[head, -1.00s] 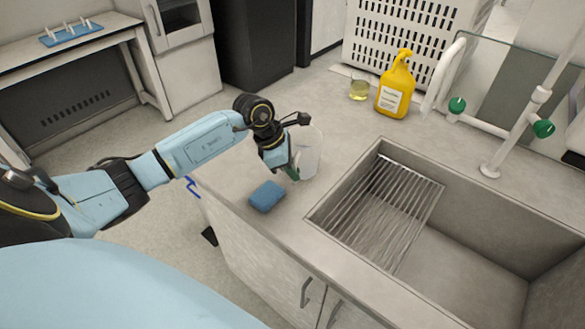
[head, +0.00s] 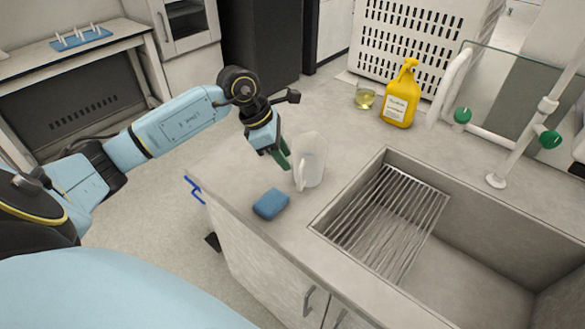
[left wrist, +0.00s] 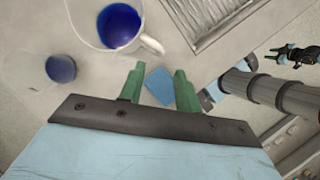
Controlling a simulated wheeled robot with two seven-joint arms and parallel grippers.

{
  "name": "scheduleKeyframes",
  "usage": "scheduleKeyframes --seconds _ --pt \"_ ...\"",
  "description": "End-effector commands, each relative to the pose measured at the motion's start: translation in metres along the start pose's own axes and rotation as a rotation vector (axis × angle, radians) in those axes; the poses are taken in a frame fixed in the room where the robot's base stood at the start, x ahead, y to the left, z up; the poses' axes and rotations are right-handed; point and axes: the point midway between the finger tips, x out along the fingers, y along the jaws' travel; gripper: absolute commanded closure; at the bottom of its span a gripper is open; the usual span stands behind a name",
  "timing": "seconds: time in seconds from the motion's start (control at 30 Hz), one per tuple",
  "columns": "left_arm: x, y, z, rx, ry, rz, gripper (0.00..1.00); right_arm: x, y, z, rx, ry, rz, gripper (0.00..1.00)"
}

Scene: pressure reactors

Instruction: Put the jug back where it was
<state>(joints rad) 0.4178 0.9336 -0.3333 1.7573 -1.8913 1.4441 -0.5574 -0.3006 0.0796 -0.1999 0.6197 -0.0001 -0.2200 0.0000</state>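The jug (head: 312,168) is pale and translucent and stands upright on the counter left of the sink, its handle toward my left gripper. In the left wrist view the jug (left wrist: 103,12) is seen from above, with blue inside and its white handle at the lower right. My left gripper (head: 287,160) is just left of the handle; its green fingers (left wrist: 158,86) are apart with nothing between them.
A blue sponge (head: 271,204) lies near the counter's front edge. The sink (head: 470,255) with a wire rack (head: 385,220) is to the right. A yellow bottle (head: 399,100) and a beaker (head: 365,98) stand behind. A clear vessel with blue (left wrist: 45,72) shows in the left wrist view.

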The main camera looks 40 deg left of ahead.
Motion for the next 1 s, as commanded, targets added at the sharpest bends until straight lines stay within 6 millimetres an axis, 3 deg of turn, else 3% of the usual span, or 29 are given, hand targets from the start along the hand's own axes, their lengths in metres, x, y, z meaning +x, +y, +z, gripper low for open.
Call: scheduleKeyframes --seconds 0.1,0.27,0.7,0.77,0.87,1.0 --pt "-0.02 0.0 -0.001 0.002 0.002 0.002 0.67 0.001 0.0 0.0 0.0 0.0 0.0 0.64" --pt "-0.034 0.0 0.0 0.0 0.001 0.0 0.67 0.001 0.0 0.0 0.0 0.001 0.0 0.64" --pt "-0.032 -0.005 0.006 -0.002 -0.029 -0.013 0.67 0.001 0.0 0.0 0.0 0.001 0.0 0.64" --pt "-0.026 -0.013 0.017 -0.008 -0.086 -0.032 0.67 0.001 0.0 0.0 0.0 0.001 0.0 0.64" --pt "-0.012 -0.038 0.051 -0.043 -0.262 -0.095 0.67 0.001 0.0 -0.001 0.0 0.001 0.0 0.64" --pt "-0.008 -0.085 0.116 -0.198 -0.633 -0.237 0.67 0.001 0.0 -0.001 0.0 0.001 0.0 0.64"
